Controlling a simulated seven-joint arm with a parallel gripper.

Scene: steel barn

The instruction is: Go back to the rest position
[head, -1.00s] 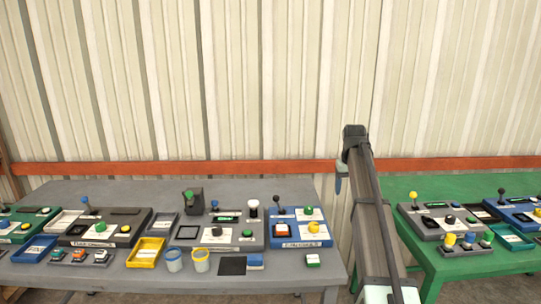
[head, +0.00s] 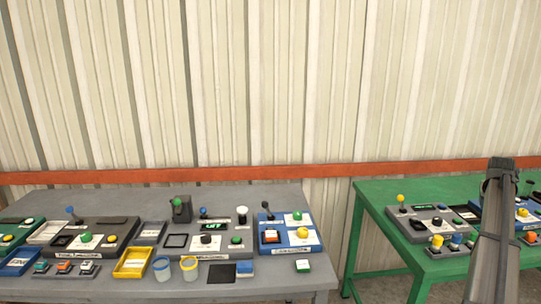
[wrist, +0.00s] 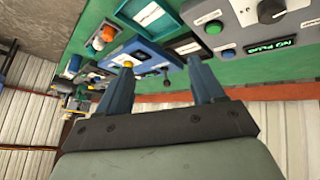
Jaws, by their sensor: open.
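My gripper shows in the wrist view (wrist: 160,92) with its two blue-grey fingers spread apart and nothing between them. Behind the fingers, that view shows the green table with its control panels, tilted. In the head view my arm stands at the right, in front of the green table (head: 367,200); the gripper's fingers cannot be made out there. A grey panel (head: 420,228) with a yellow-topped lever and a lit green display is on the green table.
A grey table (head: 322,268) at the left holds several control panels, a yellow tray (head: 120,273), two cups (head: 189,275) and a blue panel (head: 268,250). A gap separates the tables. A corrugated wall (head: 300,90) with an orange rail (head: 325,171) stands behind.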

